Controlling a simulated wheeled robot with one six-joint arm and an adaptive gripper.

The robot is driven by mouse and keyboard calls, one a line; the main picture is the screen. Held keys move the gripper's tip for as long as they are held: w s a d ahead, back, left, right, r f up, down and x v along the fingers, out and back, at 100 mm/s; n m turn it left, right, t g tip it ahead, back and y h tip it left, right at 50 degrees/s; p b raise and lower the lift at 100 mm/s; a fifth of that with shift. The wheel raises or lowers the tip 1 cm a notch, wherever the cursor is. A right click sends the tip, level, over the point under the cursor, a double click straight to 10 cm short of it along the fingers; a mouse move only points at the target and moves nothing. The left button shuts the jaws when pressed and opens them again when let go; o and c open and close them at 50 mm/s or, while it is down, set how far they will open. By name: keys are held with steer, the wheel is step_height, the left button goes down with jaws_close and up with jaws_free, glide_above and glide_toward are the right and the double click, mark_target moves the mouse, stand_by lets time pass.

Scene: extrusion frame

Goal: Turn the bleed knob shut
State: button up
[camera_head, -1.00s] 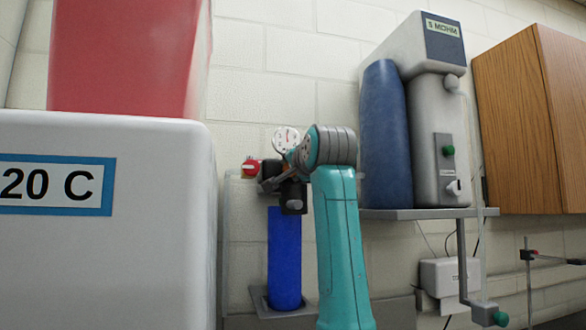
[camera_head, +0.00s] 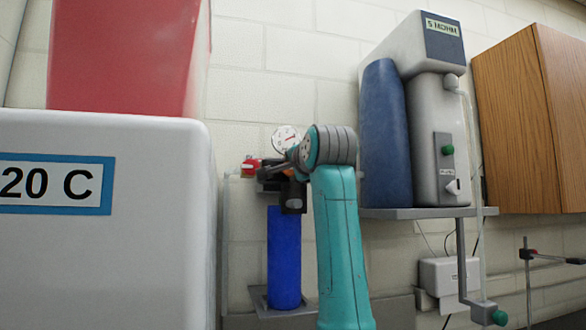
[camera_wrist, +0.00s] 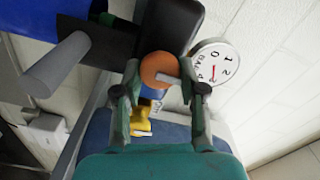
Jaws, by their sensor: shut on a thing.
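My gripper (camera_wrist: 160,82) has its two fingers on either side of a round orange knob (camera_wrist: 160,66), which I take to be the bleed knob. In the head view my gripper (camera_head: 267,172) is at the dark fitting above a blue cylinder (camera_head: 284,258). A bit of orange shows there, but the arm and fingers hide most of the knob.
A red knob (camera_head: 250,166) is just left of my gripper. A white box (camera_head: 110,250) marked 20 C stands close on the left. A grey-blue water unit (camera_head: 430,145) sits on a shelf (camera_head: 425,213) to the right of my arm.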

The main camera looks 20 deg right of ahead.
steer(key=o, duration=1.1)
steer(key=s, duration=1.2)
